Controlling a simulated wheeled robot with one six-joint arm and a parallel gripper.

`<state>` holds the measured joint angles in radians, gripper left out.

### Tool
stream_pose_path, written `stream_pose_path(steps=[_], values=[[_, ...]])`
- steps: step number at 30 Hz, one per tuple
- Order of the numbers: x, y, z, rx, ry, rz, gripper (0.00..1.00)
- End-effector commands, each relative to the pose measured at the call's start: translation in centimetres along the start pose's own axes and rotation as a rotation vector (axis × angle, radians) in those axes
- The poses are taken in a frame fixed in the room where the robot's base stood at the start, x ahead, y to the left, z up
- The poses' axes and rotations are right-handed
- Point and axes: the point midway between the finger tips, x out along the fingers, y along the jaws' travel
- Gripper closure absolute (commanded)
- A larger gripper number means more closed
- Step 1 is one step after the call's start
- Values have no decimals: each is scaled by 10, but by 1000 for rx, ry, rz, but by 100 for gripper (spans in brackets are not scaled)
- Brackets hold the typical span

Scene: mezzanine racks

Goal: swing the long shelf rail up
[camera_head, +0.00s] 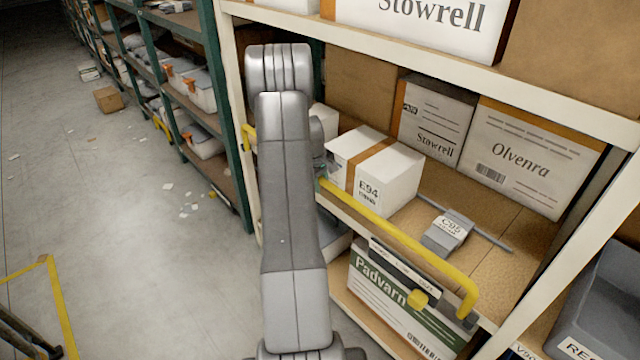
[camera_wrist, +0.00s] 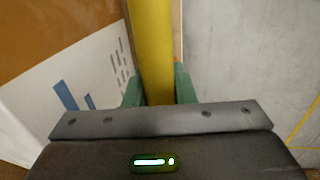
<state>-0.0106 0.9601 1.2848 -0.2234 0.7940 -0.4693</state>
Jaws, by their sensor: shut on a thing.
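The long yellow shelf rail (camera_head: 395,236) runs across the front of the middle shelf, just above its front edge. Its right end bends down near the shelf's right front corner; a yellow piece at the left post looks like its other end. My arm hides the stretch between. In the wrist view the rail (camera_wrist: 150,45) passes between the green fingers of my gripper (camera_wrist: 158,92). The gripper is shut on the rail, one finger on each side.
Behind the rail stand a white E94 box (camera_head: 385,183), a Stowrell box (camera_head: 436,118), an Olvenra box (camera_head: 520,155) and a grey C95 item (camera_head: 447,232). A yellow knob (camera_head: 418,298) sits below the rail. A white shelf beam (camera_head: 440,62) crosses above. The floor (camera_head: 120,210) at left is mostly open.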

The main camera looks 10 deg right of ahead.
Motion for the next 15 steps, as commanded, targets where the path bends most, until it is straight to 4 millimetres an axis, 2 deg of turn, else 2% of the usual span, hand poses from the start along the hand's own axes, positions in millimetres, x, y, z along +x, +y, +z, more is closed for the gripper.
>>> stream_pose_path(steps=[2, 3, 6, 15], values=[[2, 0, 2, 0, -4, -2, 100], [2, 0, 2, 1, -4, -2, 71], [2, 0, 1, 1, -3, -2, 55], [-1, 0, 0, 0, -1, -1, 55]])
